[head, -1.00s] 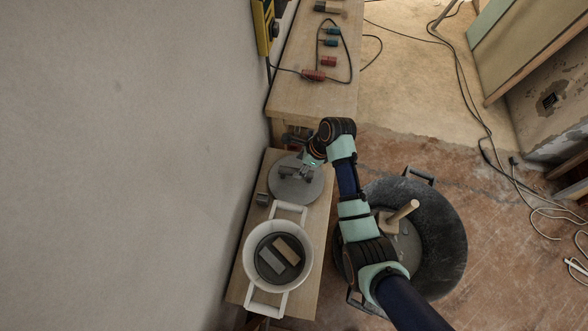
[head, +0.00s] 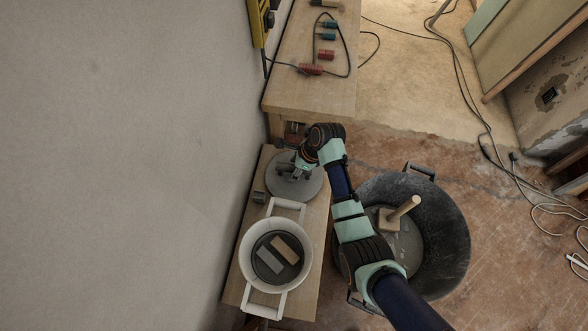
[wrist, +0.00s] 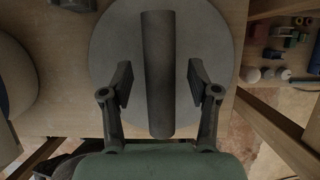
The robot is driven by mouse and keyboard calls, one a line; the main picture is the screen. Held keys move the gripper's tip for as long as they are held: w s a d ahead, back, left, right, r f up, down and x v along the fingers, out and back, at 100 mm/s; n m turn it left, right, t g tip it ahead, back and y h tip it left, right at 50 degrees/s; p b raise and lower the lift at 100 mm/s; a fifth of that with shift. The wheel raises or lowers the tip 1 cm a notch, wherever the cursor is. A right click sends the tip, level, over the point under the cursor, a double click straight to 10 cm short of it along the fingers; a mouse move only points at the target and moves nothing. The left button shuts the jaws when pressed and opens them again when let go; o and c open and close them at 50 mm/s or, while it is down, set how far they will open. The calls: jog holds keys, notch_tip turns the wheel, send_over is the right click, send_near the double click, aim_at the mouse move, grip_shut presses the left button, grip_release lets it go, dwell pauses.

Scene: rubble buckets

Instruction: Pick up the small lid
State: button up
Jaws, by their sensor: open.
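The small lid (head: 312,190) is a round grey disc lying on the low wooden bench, above the white bucket in the head view. In the wrist view the lid (wrist: 220,40) fills the upper middle, with a dark bar-shaped handle (wrist: 158,75) across it. My gripper (wrist: 160,83) is open, with one finger on each side of the handle. A gap shows between each finger and the handle. In the head view my gripper (head: 300,168) is over the lid's upper part and hides some of it. How high the fingertips are over the lid is hard to tell.
The white bucket (head: 245,245) with two handles holds two blocks on the bench (head: 319,235). A large black tub (head: 452,235) stands on the floor at right, with a wooden-handled tool inside. A higher table (head: 285,85) with cables and plugs is beyond. A wall borders the left.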

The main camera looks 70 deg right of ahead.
jog(key=shift+f, duration=0.15)
jog(key=shift+c, duration=0.3)
grip_shut()
